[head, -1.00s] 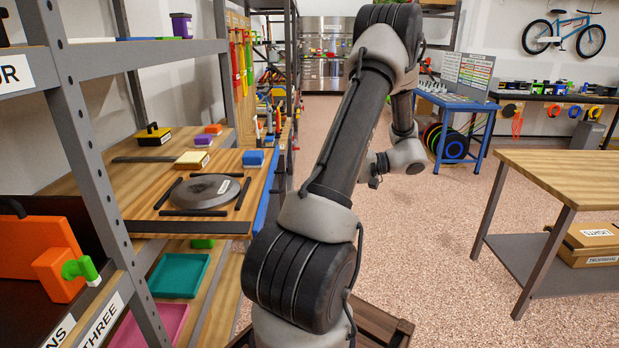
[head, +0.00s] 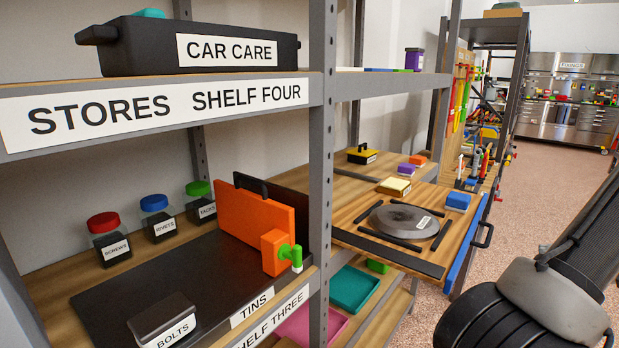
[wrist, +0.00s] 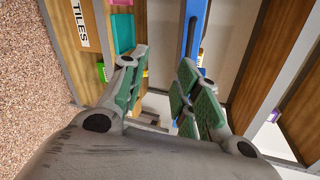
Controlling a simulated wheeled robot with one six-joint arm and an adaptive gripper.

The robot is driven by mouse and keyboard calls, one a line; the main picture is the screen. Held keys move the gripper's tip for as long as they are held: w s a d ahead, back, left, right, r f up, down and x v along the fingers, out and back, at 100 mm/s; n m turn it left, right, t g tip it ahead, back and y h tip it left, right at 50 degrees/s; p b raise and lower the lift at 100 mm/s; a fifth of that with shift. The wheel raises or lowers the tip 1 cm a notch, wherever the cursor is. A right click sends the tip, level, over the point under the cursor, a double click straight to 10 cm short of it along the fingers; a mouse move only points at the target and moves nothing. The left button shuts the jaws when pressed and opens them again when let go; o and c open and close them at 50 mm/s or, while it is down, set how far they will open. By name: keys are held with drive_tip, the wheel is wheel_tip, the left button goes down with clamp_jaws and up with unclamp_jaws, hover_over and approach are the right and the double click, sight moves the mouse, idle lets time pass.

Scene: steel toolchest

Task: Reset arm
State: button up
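My gripper (wrist: 165,85) shows in the wrist view with its two green-padded fingers spread apart. Nothing is held between them. Beyond the fingers are a blue bar (wrist: 198,28), pale surfaces and wooden boards. In the head view only part of my arm shows, at the lower right edge. My gripper is outside the head view.
Steel shelving (head: 322,150) fills the left and middle. It carries a black CAR CARE bin (head: 140,52), an orange case (head: 262,222), several lidded jars and a BOLTS tin (head: 162,322). A wooden drawer or tray with a blue front (head: 468,250) juts out. Clear floor (head: 530,190) lies at the right.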

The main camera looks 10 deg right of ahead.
drive_tip(key=s+a+g+h, duration=0.2)
drive_tip(key=s+a+g, duration=0.2)
drive_tip(key=a+g, duration=0.5)
drive_tip(key=w+a+r+n+t+h, duration=0.1)
drive_tip(key=w+a+r+n+h, duration=0.1)
drive_tip(key=a+r+n, duration=0.4)
drive_tip(key=w+a+r+n+t+h, duration=0.1)
drive_tip(key=w+a+r+n+h, duration=0.2)
drive_tip(key=a, duration=1.3)
wheel_tip(320, 180, up, 7)
drive_tip(key=n+h, duration=0.2)
drive_tip(key=n, duration=0.2)
drive_tip(key=shift+f, duration=0.15)
